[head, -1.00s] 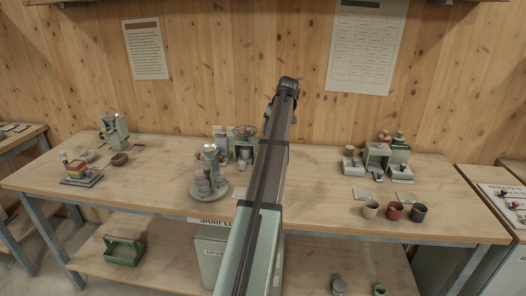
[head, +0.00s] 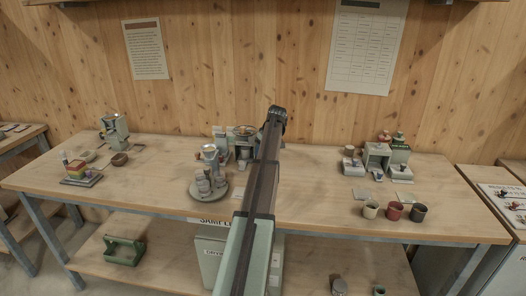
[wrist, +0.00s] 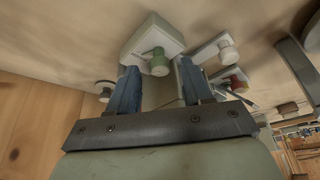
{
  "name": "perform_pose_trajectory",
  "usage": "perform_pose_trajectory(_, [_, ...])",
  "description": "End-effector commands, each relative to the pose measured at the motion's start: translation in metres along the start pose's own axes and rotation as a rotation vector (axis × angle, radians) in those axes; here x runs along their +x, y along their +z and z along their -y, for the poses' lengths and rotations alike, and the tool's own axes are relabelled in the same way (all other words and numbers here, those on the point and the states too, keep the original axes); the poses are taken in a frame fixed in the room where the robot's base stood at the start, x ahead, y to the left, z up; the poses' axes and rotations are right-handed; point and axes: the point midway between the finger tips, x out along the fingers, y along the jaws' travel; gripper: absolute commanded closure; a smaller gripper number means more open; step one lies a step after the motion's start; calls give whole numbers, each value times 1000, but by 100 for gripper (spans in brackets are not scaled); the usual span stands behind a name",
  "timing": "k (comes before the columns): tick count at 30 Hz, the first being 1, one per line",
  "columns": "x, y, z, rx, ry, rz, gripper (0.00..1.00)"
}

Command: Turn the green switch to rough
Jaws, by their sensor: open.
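In the wrist view, a green switch (wrist: 159,62) with a round knob sits on a pale box-shaped housing (wrist: 147,38). My gripper (wrist: 158,68) is open, with its two blue fingers on either side of the green switch in the picture. I cannot tell how deep the fingers reach or whether they touch it. The switch's markings cannot be read. In the head view my arm's far end (head: 277,112) is over the back of the bench, beside a machine with a round top (head: 244,131). The fingers and the green switch cannot be made out there.
On the bench (head: 300,190) stand a round tray of cups (head: 209,194) at left of my arm and several cups (head: 394,211) at right.

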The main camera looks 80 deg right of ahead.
Motion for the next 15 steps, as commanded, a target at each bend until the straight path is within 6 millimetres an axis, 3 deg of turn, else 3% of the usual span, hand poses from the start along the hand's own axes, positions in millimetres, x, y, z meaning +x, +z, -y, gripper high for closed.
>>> perform_pose_trajectory(11, [5,0,0,0,0,0,50])
perform_pose_trajectory(15, [5,0,0,0,0,0,62])
